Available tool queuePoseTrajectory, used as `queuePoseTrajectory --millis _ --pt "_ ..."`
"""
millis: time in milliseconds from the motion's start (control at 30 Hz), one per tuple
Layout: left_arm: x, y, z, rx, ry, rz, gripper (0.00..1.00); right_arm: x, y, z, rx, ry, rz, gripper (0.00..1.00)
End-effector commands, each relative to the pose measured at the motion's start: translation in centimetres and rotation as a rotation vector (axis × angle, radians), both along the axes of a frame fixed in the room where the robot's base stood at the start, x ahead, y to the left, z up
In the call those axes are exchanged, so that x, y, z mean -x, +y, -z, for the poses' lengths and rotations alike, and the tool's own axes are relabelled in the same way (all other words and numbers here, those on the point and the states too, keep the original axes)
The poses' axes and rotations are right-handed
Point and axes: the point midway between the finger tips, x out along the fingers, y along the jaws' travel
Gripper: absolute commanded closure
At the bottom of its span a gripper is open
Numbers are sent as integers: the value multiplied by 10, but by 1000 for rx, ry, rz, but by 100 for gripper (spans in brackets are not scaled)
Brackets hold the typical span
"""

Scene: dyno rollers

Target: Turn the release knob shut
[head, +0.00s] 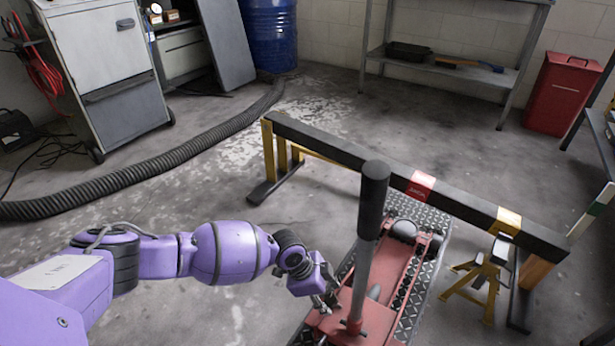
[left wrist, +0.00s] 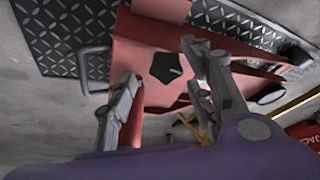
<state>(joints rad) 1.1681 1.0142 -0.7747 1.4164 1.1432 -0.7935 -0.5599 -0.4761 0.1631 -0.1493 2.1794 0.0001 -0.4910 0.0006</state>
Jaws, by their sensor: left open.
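The release knob (left wrist: 168,68) is a black, faceted knob with a short white mark, set on a red part of the floor jack (head: 392,282). In the left wrist view it shows between the fingers of my left gripper (left wrist: 160,64), which is open. One grey finger is on each side of the knob, and I cannot tell whether either touches it. In the head view my left gripper (head: 327,298) is low beside the base of the jack's upright handle (head: 372,205). I cannot make out the knob clearly there. My right gripper is not in view.
The jack stands on a tread plate (head: 432,222). A black beam (head: 325,147) on yellow legs spans behind it, with a yellow jack stand (head: 485,280) at right. A ribbed hose (head: 150,182) crosses the floor at left.

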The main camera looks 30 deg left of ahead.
Motion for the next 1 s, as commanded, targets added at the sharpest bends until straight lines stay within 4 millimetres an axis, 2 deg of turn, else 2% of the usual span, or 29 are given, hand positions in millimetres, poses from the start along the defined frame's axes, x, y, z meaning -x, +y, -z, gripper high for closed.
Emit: queuePoseTrajectory --millis 33,233,533,833,1000 --pt "-8 -5 5 2 -8 2 52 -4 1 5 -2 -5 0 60" --pt "-12 -10 20 2 -10 1 52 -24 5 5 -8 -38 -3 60" --pt "-12 -10 20 2 -11 1 54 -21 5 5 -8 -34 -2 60" --pt "-12 -11 20 3 -10 2 93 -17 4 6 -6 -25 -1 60" --pt "-11 -12 20 1 -12 8 94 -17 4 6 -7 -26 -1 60"
